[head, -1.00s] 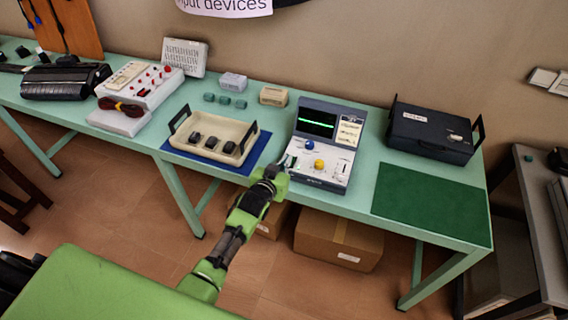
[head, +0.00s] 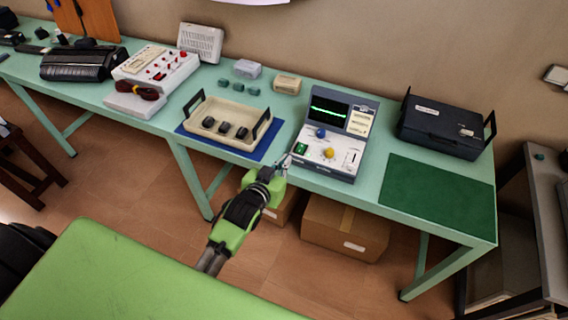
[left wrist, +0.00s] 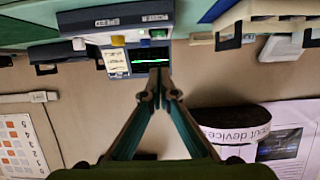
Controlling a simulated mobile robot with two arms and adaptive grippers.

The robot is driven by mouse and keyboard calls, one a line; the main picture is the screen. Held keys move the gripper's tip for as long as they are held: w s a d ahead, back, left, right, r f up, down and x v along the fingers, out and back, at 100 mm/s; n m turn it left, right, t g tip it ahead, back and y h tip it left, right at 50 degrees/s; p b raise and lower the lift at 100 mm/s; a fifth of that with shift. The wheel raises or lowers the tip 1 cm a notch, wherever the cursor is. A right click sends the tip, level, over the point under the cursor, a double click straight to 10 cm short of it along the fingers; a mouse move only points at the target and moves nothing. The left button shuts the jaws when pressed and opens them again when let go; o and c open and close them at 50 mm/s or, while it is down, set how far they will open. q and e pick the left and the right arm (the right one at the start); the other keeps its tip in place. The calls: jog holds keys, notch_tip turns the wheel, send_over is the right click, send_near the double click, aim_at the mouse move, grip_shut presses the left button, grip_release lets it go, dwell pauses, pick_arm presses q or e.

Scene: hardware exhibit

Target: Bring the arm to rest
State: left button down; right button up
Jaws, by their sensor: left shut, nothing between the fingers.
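My left gripper (head: 284,165) is at the front edge of the bench, just left of and in front of an oscilloscope-like instrument (head: 333,158). Its fingers are together and empty. In the left wrist view the fingertips (left wrist: 158,76) meet below the instrument's dark screen (left wrist: 150,58), which shows upside down with a green trace. The instrument has a blue knob, a yellow knob and a green switch (head: 301,148) on its front. I cannot tell for sure whether the fingertips touch it, but they look apart. My right gripper is in neither view.
The green bench (head: 375,140) carries a cream tray (head: 205,138) with dark blocks on a blue mat, a dark case (head: 440,128) and a bare green mat (head: 437,193). A cardboard box (head: 345,228) stands below. Open floor lies left of the arm.

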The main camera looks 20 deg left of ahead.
pick_arm(q)
jog(key=shift+s, duration=0.15)
jog(key=shift+f, duration=0.1)
dwell(0.3)
jog(key=s+f+g+b, duration=0.15)
jog(key=s+f, duration=0.35)
jog(key=f, duration=0.5)
jog(key=s+f+m+g+b, duration=0.1)
jog(key=s+f+g, duration=0.2)
jog(key=s+f, duration=0.55)
jog(key=s+f+g+b, duration=0.1)
jog(key=s+f+g, duration=0.1)
jog(key=f, duration=1.1)
jog(key=s+a+f+g+b, duration=0.1)
jog(key=s+f+g, duration=0.1)
jog(key=s+f, duration=0.4)
jog(key=s+a+f+g+b, duration=0.1)
jog(key=s+f, duration=0.6)
jog(key=s, duration=0.9)
jog(key=s+f+m+g+b, duration=0.1)
jog(key=s+f+g, duration=0.2)
jog(key=s+f, duration=0.4)
jog(key=s, duration=0.4)
jog(key=shift+s+a+b, duration=0.25)
jog(key=shift+a+b, duration=0.15)
jog(key=shift+w, duration=0.1)
